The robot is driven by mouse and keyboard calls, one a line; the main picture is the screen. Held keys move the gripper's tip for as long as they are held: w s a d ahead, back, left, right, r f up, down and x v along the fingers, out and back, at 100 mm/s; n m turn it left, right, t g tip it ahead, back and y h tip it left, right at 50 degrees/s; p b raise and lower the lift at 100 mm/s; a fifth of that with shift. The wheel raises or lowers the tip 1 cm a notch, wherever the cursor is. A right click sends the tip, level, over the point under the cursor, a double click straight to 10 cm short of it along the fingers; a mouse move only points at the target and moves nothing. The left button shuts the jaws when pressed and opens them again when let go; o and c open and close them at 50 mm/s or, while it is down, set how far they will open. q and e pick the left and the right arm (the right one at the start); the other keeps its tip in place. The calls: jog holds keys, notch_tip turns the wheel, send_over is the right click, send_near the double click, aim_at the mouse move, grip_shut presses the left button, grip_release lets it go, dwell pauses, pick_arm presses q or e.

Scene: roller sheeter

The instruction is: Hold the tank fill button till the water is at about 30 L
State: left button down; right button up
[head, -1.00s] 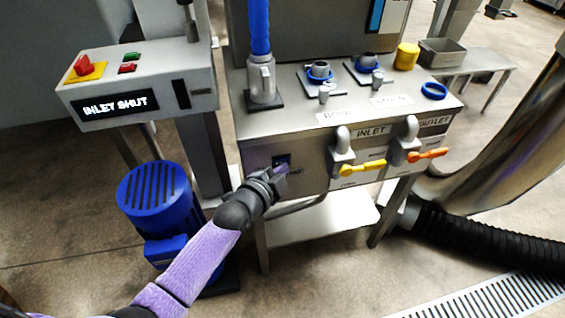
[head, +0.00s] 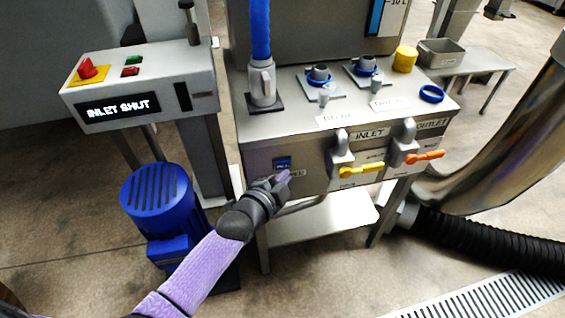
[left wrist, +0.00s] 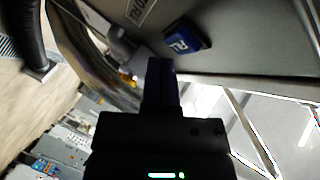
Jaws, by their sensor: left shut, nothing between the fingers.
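The blue fill button (head: 282,164) is on the front panel of the steel tank stand in the head view. It also shows in the left wrist view (left wrist: 187,40), just past the fingers and to their right. My left gripper (head: 284,178) is shut and empty, its tips just below the button in the head view; a gap shows between them in the wrist view. The level gauge (head: 376,18) at the top edge shows a blue column and a mark that looks like 10 L; its upper part is cut off. My right gripper is not in view.
A control box (head: 140,85) at left reads INLET SHUT. A yellow inlet lever (head: 362,171) and an orange outlet lever (head: 425,156) stick out right of the button. A blue motor (head: 160,205) stands on the floor at left. A black hose (head: 480,233) lies at right.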

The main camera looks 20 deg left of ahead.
pick_arm(q)
jog(key=shift+f, duration=0.1)
jog(key=s+d+p, duration=0.1)
jog(key=s, duration=0.1)
jog(key=s+d+p, duration=0.1)
jog(key=s+p, duration=0.1)
jog(key=shift+d, duration=0.4)
